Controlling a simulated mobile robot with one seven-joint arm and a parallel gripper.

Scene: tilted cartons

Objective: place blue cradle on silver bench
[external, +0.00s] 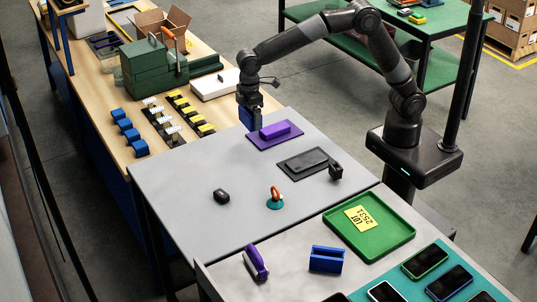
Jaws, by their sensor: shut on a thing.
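My gripper (250,102) points down at the back left corner of the silver bench (185,190). It is shut on a blue cradle (249,119), which hangs upright below the fingers. The fingers hide part of the cradle. I cannot tell whether its lower end touches the bench or is just above it. Another blue cradle-like block (326,259) stands on the nearer grey surface at the front.
A purple block on a purple mat (275,133) lies just right of the held cradle. A black tray (306,162), a small black block (221,196) and a teal-based orange ring (275,198) stand on the bench. Its left part is clear. Several blue blocks (124,124) line the wooden bench.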

